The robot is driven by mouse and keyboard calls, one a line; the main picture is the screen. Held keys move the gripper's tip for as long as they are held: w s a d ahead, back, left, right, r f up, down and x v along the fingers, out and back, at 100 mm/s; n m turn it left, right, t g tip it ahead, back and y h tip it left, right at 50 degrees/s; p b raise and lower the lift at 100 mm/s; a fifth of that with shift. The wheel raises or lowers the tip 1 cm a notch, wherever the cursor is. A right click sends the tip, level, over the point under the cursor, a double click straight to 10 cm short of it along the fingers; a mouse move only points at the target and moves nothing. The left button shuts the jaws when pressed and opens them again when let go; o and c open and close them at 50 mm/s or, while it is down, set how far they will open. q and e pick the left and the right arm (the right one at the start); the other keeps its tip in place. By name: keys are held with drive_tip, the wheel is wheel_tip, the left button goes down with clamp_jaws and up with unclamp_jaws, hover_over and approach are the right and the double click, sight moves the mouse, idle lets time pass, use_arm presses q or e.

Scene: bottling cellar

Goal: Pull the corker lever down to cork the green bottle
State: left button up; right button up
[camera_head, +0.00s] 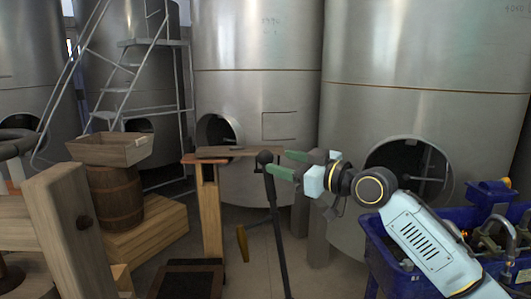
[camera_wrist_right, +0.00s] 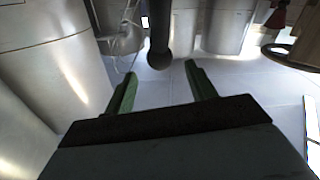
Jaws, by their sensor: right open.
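The corker lever (camera_head: 274,215) is a dark rod standing nearly upright, with a round black knob (camera_head: 264,158) at its top. My right gripper (camera_head: 288,164) reaches in from the right with its two green fingers apart, close to the knob. In the right wrist view the knob (camera_wrist_right: 159,58) shows just ahead of the gap between the open fingertips (camera_wrist_right: 160,72). Nothing is held, and I cannot tell whether a finger touches the knob. I cannot make out the green bottle in either view. My left gripper is not in view.
A blue crate (camera_head: 377,250) with mixed items is at right, below my right arm. A barrel (camera_head: 116,197) bears a wooden box (camera_head: 110,149) at left. Large steel tanks (camera_head: 258,100) line the back.

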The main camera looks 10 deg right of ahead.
sight(272, 159)
drive_tip(key=p+x, duration=0.1)
drive_tip(key=x, duration=0.5)
drive_tip(key=shift+w+a, duration=0.15)
drive_tip(key=shift+c, duration=0.5)
drive_tip(key=shift+f, duration=0.1)
clamp_jaws()
